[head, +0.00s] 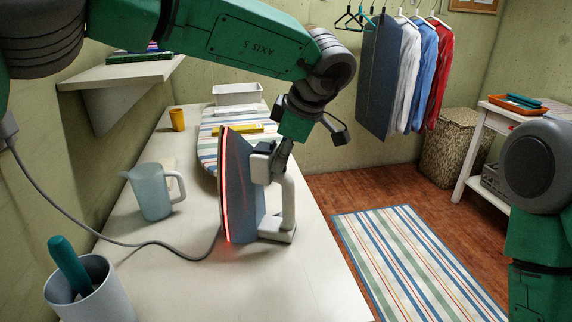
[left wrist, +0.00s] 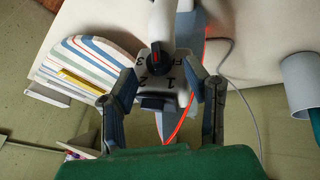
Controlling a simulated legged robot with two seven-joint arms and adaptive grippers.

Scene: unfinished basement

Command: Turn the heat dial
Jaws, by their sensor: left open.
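The iron (head: 240,188) stands upright on its heel on the white table, its soleplate edge glowing red and its pale handle to the right. In the left wrist view, the black heat dial (left wrist: 159,52) with a red mark sits on the iron's white housing (left wrist: 165,90), with numbers around it. My left gripper (head: 284,152) is at the iron's upper side. In the left wrist view my left gripper (left wrist: 160,76) is open, one finger on each side of the housing. I cannot tell whether the fingers touch it. In the head view the dial is hidden. My right gripper is out of view.
The grey cord (head: 90,233) crosses left of the iron. A striped ironing board (head: 208,140) lies behind. The table's front right is clear.

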